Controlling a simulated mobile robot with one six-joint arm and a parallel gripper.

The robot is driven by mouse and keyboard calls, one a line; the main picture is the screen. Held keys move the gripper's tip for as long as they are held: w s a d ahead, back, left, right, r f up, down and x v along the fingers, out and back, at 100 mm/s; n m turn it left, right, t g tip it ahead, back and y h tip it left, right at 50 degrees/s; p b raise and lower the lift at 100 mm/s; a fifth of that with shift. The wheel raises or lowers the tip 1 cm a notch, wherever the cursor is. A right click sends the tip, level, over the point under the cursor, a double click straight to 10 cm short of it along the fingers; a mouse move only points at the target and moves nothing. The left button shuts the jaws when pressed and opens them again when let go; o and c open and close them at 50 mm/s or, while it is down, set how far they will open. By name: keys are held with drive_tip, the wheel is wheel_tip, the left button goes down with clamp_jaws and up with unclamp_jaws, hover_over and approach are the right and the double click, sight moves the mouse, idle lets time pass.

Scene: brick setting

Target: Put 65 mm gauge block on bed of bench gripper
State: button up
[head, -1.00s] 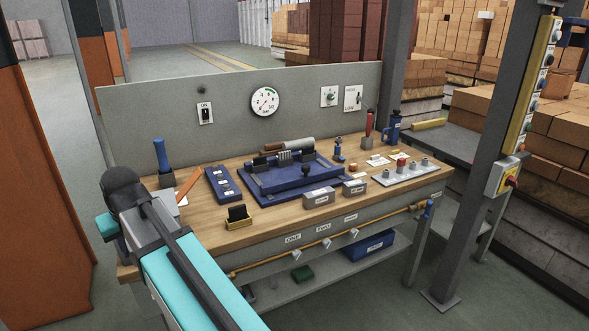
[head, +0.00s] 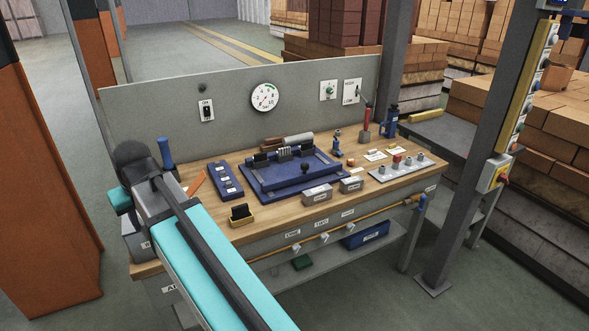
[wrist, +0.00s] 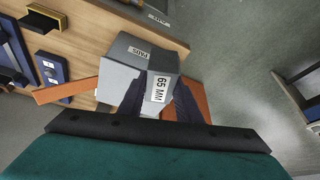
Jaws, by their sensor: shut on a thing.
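My gripper (wrist: 158,100) is shut on the 65 mm gauge block (wrist: 158,88), a grey block with a white "65 MM" label, held between two dark fingers in the wrist view. Behind it is a grey box (wrist: 128,62) labelled PARTS; I cannot tell whether the block touches it. In the head view my arm's end is over the bench's left end, and the fingers and block are hidden. The bench gripper (head: 256,182), a blue fixture with dark jaws, sits mid-bench, well to the right. A dark knob stands at its front.
Two grey blocks (head: 317,193) stand before the fixture. A grey panel (head: 230,105) rises behind the bench. A post (head: 478,150) stands at right.

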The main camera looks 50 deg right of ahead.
drive_tip(key=s+d+f+m, duration=0.1)
drive_tip(key=s+d, duration=0.5)
drive_tip(key=d, duration=1.6)
drive_tip(key=s+d+f+m+h, duration=0.1)
drive_tip(key=s+d, duration=0.6)
drive_tip(key=d, duration=1.5)
drive_tip(key=s+d+f+m, duration=0.1)
drive_tip(key=s+d, duration=0.6)
drive_tip(key=d, duration=1.6)
drive_tip(key=shift+f+m, duration=0.3)
drive_tip(key=shift+f, duration=0.55)
